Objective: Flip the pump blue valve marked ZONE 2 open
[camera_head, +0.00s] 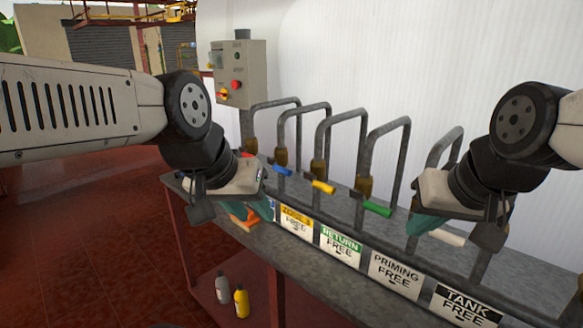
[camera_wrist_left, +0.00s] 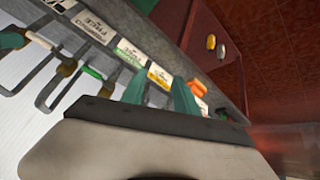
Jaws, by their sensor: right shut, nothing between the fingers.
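The blue valve handle (camera_head: 281,169) sticks out at the foot of a bent grey pipe, behind and to the right of my left gripper. A blue-edged label (camera_head: 271,207) below is mostly hidden by that gripper, so its words cannot be read. My left gripper (camera_head: 255,210) hangs over the bench's front edge, apart from the blue handle. In the left wrist view its teal fingers (camera_wrist_left: 160,95) are spread with no handle between them. My right gripper (camera_head: 427,224) is shut and empty, beside the white handle.
Yellow (camera_head: 323,187), green (camera_head: 377,208) and white (camera_head: 447,238) handles stand along the bench to the right. An orange object (camera_head: 241,221) lies near my left gripper. A control box (camera_head: 238,74) stands behind. Two bottles (camera_head: 241,302) are on the lower shelf.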

